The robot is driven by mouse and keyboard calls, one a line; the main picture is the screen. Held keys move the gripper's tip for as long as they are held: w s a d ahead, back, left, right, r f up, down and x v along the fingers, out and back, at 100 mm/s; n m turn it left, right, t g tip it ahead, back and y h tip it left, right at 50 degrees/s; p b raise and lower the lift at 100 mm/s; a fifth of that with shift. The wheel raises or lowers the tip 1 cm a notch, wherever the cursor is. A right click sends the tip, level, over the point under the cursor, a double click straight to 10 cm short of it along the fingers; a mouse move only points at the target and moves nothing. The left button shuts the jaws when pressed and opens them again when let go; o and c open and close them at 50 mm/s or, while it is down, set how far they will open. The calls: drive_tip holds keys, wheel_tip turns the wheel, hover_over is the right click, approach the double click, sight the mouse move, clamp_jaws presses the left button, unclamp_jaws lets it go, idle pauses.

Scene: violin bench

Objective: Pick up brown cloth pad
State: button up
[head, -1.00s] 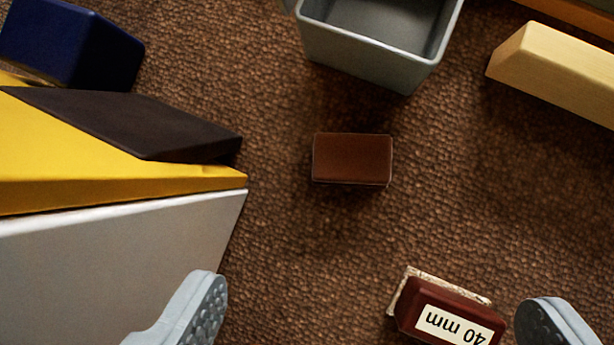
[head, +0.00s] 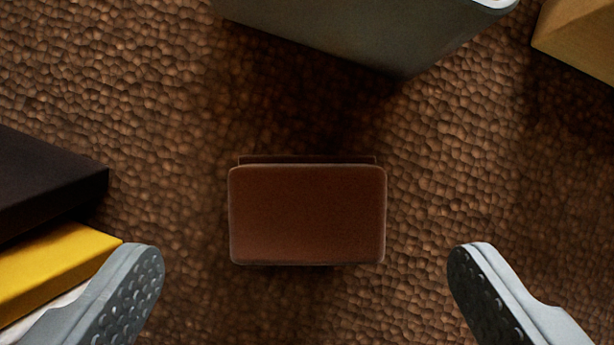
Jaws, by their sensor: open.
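The brown cloth pad (head: 307,215) is a small reddish-brown block with rounded corners in the middle of the head view. It lies on the brown pebbled surface, its long side running left to right. My gripper (head: 305,285) is open and empty. One grey fingertip is left of the pad and one is right of it, both lower in the picture, with a clear gap on each side. Neither finger touches the pad.
A grey open bin (head: 350,30) stands above the pad at the top. A yellow block (head: 55,270) and a dark block (head: 45,180) lie at the left, close to my left finger. A pale wooden block (head: 580,40) is at top right. The surface (head: 460,160) right of the pad is clear.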

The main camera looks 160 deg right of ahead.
sight(309, 219)
drive_tip(key=x, duration=0.5)
drive_tip(key=shift+w, duration=0.15)
drive_tip(key=c, duration=1.1)
drive_tip(key=shift+o, duration=0.2)
wheel_tip(309, 219, up, 10)
drive_tip(key=shift+o, duration=0.3)
